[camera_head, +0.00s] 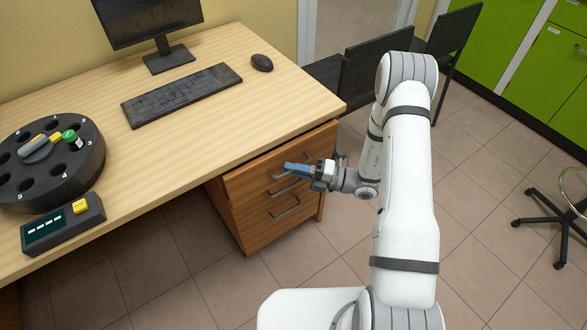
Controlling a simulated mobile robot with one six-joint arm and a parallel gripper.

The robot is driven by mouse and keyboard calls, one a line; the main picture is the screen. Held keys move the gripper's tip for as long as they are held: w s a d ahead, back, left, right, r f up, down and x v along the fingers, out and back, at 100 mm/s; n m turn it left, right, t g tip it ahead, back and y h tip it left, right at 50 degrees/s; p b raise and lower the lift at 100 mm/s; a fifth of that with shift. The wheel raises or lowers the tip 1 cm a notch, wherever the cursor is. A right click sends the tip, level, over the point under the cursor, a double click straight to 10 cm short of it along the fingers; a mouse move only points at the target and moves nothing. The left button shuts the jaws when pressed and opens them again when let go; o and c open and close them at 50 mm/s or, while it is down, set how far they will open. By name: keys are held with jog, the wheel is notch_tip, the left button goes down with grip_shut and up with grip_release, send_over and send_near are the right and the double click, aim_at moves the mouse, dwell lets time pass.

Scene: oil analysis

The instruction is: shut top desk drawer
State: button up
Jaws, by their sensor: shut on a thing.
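The top desk drawer (246,177) is a wooden front just under the right part of the desktop. It looks close to flush with the drawer unit; a small gap cannot be ruled out. My gripper (292,168) is at the front of this drawer, reaching in from the right, with its blue fingers at the top handle (276,175). The fingers are shut on the handle and partly hide it.
More drawer fronts with metal handles (285,209) lie below. The desk (215,120) carries a monitor, a keyboard (181,94), a mouse (262,62), a dark round sample holder (85,160) and a small display box (63,224). Dark chairs (375,58) stand behind my arm. Tiled floor in front of the drawers is clear.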

aim_at(290, 161)
grip_shut()
jog(key=shift+w+a, duration=0.6)
jog(key=shift+w, duration=0.3)
jog(key=shift+w+a, duration=0.6)
jog(key=shift+w, duration=0.3)
jog(key=shift+r, duration=0.1)
jog(key=o, duration=0.6)
grip_release()
jog(key=shift+o, duration=0.2)
jog(key=v, duration=0.7)
jog(key=shift+d+p, duration=0.4)
jog(key=shift+p, duration=0.05)
jog(key=shift+s, duration=0.1)
